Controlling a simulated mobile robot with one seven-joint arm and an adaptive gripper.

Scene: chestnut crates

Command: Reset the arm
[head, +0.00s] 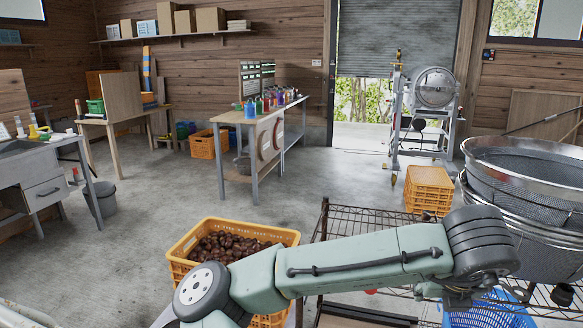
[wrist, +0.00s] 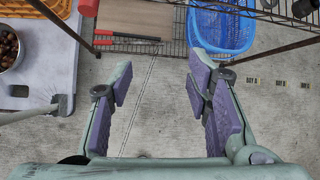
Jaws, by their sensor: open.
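My arm stretches across the lower right of the head view, where the fingers of my gripper cannot be made out. In the wrist view my gripper (wrist: 162,85) is open, its two purple-padded fingers wide apart. Nothing is between them but a view of bare concrete floor and the edge of a wire rack. The gripper touches nothing that I can see.
An orange crate of chestnuts (head: 180,258) stands behind my arm. A wire rack (head: 345,215), large round sieves (head: 520,165) and a blue basket (wrist: 222,30) are close by. Stacked orange crates (head: 428,190) stand further back. The floor at centre left is clear.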

